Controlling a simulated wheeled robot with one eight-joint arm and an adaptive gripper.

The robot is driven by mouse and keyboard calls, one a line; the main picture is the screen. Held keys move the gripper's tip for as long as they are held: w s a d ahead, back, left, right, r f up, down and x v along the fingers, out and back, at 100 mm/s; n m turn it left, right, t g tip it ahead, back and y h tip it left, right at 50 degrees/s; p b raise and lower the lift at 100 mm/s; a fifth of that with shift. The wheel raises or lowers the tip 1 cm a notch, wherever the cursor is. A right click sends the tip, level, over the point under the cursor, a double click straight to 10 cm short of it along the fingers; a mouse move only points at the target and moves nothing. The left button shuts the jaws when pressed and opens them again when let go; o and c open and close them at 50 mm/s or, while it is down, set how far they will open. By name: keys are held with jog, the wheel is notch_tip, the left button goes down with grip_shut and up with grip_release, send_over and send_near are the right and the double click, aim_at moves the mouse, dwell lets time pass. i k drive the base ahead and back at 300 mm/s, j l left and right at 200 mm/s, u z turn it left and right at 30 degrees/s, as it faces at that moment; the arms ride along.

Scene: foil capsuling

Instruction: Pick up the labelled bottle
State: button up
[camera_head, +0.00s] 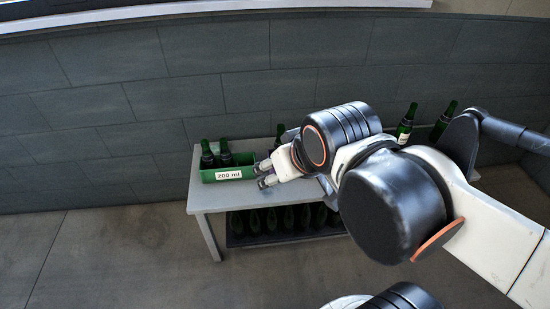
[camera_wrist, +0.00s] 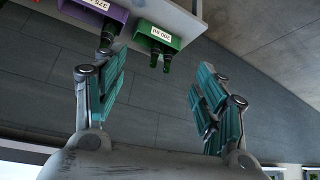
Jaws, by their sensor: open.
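A dark green bottle (camera_head: 406,124) with a pale label stands upright on the right, beyond my arm; its base is hidden. Another dark green bottle (camera_head: 443,119) stands farther right, and I cannot tell clearly whether it has a label. My gripper (camera_head: 262,175) is open above the table, just right of the green crate, far left of these two bottles. In the wrist view my gripper (camera_wrist: 162,82) shows its teal finger pads wide apart with nothing between them.
A grey table (camera_head: 222,200) carries a green crate (camera_head: 208,177) marked 200 ml with dark bottles in it. The wrist view also shows a purple crate (camera_wrist: 117,22). A lower shelf holds several bottles (camera_head: 270,219). A grey tiled wall (camera_head: 240,90) stands behind.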

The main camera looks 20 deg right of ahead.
aim_at(402, 133)
jog(key=z, duration=1.7)
